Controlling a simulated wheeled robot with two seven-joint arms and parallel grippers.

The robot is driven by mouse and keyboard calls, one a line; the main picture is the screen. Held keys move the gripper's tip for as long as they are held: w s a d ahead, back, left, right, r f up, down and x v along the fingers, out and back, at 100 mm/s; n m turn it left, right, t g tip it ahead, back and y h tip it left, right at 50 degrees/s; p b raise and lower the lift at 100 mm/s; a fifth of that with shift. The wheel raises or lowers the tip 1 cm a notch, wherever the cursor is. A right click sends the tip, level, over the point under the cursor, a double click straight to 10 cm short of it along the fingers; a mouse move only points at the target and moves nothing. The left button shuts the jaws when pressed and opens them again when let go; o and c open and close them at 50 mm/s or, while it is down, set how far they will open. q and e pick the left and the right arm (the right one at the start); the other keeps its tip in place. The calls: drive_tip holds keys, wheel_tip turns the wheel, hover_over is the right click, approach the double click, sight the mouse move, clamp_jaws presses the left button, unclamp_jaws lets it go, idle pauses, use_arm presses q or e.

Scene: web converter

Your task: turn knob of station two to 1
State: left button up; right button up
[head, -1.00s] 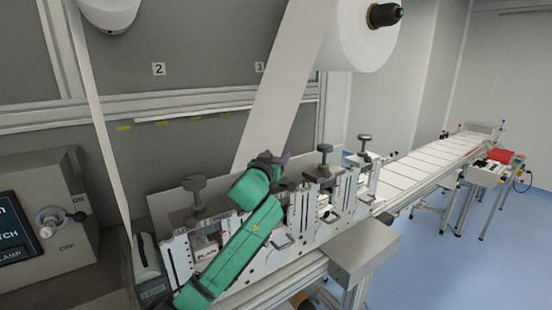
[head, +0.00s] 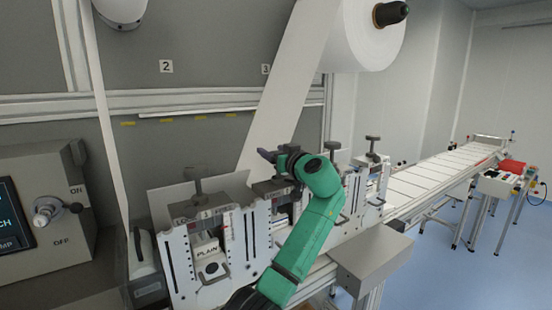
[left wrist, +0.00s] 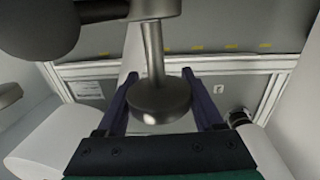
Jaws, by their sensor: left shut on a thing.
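The station two knob is a grey round-headed knob on a metal stem. It shows in the left wrist view (left wrist: 160,104) between my two dark fingers. In the head view my left gripper (head: 267,155) is over the second station (head: 268,187) and points left, and it hides most of this knob. My left gripper (left wrist: 163,100) is shut on the knob. No pointer or number on the knob is readable. My right gripper is not in view.
The first station (head: 195,232) has its own T-shaped knob (head: 198,174). Similar knobs (head: 332,147) stand on the stations further right. A paper web (head: 285,95) runs down from the white roll (head: 362,35). A control box (head: 45,215) stands at the left.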

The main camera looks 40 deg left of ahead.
use_arm(q)
drive_tip(key=shift+s+a+n+g+y, duration=0.15)
drive_tip(key=shift+n+g+y, duration=0.1)
drive_tip(key=shift+n+g, duration=0.5)
drive_tip(key=shift+s+d+n+g+y, duration=0.2)
drive_tip(key=shift+n+g, duration=0.25)
drive_tip(key=shift+g, duration=0.6)
drive_tip(key=shift+f+g, duration=0.1)
drive_tip(key=shift+g, duration=0.2)
drive_tip(key=o, duration=1.4)
drive_tip(key=shift+a, duration=0.2)
drive_tip(key=shift+c, duration=0.2)
drive_tip(key=d+b, duration=0.1)
drive_tip(key=d, duration=0.1)
drive_tip(key=d+b, duration=0.1)
drive_tip(key=d, duration=0.1)
drive_tip(key=s+d+b, duration=0.1)
drive_tip(key=d, duration=0.1)
drive_tip(key=shift+d+f, duration=0.15)
drive_tip(key=shift+f, duration=0.2)
drive_tip(key=s+d+b, duration=0.1)
drive_tip(key=d, duration=0.7)
drive_tip(key=shift+s+r+b, duration=0.15)
drive_tip(key=shift+r+b, duration=0.25)
